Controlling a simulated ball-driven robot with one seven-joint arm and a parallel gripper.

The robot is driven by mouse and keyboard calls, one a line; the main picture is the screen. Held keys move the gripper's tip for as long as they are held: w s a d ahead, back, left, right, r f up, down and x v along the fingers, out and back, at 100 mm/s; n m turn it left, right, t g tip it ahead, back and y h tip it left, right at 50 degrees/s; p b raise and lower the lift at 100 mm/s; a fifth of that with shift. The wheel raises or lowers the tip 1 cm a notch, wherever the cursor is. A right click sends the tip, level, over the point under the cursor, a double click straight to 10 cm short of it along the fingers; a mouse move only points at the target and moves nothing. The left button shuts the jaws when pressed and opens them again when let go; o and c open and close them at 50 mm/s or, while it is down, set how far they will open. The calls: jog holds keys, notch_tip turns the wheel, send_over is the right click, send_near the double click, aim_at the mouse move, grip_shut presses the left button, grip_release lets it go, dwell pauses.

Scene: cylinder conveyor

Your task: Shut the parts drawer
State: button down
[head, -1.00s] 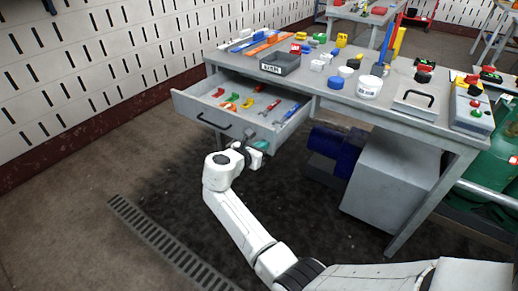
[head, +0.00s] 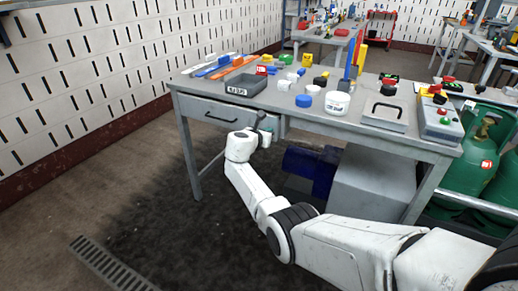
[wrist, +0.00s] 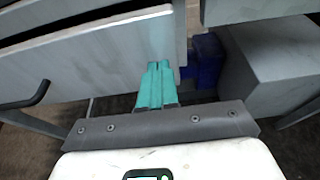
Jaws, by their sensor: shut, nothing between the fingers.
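The parts drawer (head: 215,113) is under the left side of the workbench, its grey front now in or almost in line with the bench frame. Its inside is hidden in the head view. The black bar handle (head: 221,117) is on its front and also shows at the left in the wrist view (wrist: 36,95). In the wrist view the drawer front (wrist: 100,62) fills the upper left, with a dark gap along its top edge. My gripper (wrist: 158,66) is shut and empty, its teal fingertips at the right end of the drawer front; contact is hard to tell.
A grey cabinet (head: 372,180) and a blue object (head: 312,168) stand under the bench. Green gas cylinders (head: 488,150) are at the right. The floor at left is clear.

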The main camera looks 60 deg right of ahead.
jog(key=x, duration=0.1)
jog(key=b+x, duration=0.1)
jog(key=x, duration=0.1)
jog(key=shift+d+r+b, duration=0.25)
jog(key=shift+r+b, duration=0.05)
jog(key=shift+r, duration=0.05)
jog(key=shift+d+r, duration=0.15)
jog(key=shift+r, duration=0.05)
